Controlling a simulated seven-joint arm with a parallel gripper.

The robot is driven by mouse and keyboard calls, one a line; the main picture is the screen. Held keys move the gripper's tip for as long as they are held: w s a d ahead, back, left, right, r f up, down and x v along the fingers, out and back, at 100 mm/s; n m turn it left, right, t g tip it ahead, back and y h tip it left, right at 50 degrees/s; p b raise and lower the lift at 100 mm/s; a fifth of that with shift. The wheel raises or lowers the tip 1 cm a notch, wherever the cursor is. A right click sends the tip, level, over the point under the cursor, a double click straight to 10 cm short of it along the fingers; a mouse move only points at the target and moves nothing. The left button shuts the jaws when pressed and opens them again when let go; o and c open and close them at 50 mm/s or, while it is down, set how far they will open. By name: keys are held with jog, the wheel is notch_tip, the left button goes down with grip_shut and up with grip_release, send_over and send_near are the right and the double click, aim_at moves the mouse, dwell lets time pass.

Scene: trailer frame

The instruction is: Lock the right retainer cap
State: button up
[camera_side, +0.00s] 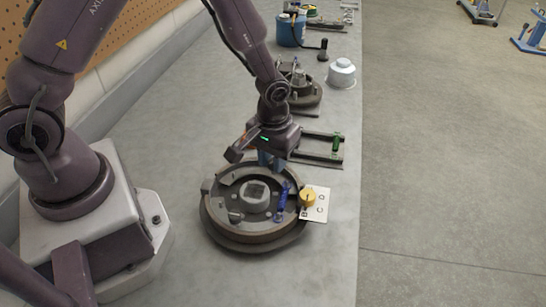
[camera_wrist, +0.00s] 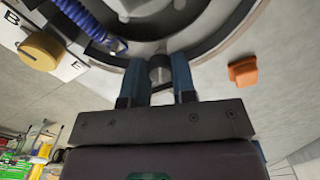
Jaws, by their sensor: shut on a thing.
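A round brake assembly (camera_side: 215,222) lies on the bench, with a grey hub (camera_side: 255,194) in its middle. My gripper (camera_side: 266,158) is over the far edge of the assembly, pointing down. In the wrist view, the blue fingers of my gripper (camera_wrist: 160,78) are shut on a small dark grey cylindrical part (camera_wrist: 158,68) at the assembly's rim. It looks like a retainer cap, but I cannot tell whether it is turned or locked. In the side view this part is hidden by the gripper.
A blue coil spring (camera_side: 282,200) lies on the right of the assembly. A yellow knob (camera_side: 308,196) sits on a lettered white card (camera_side: 318,208) beside it. An orange piece (camera_wrist: 243,71) is near the fingers. A second assembly (camera_side: 302,92) and a white canister (camera_side: 342,74) stand farther back.

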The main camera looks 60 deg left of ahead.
jog(key=m, duration=0.6)
jog(key=shift+m, duration=0.3)
jog(key=m, duration=0.5)
jog(key=shift+a, duration=0.1)
jog(key=shift+m, duration=0.4)
jog(key=o, duration=0.9)
jog(key=shift+o, duration=0.2)
jog(key=shift+r, duration=0.1)
notch_tip(320, 180, up, 13)
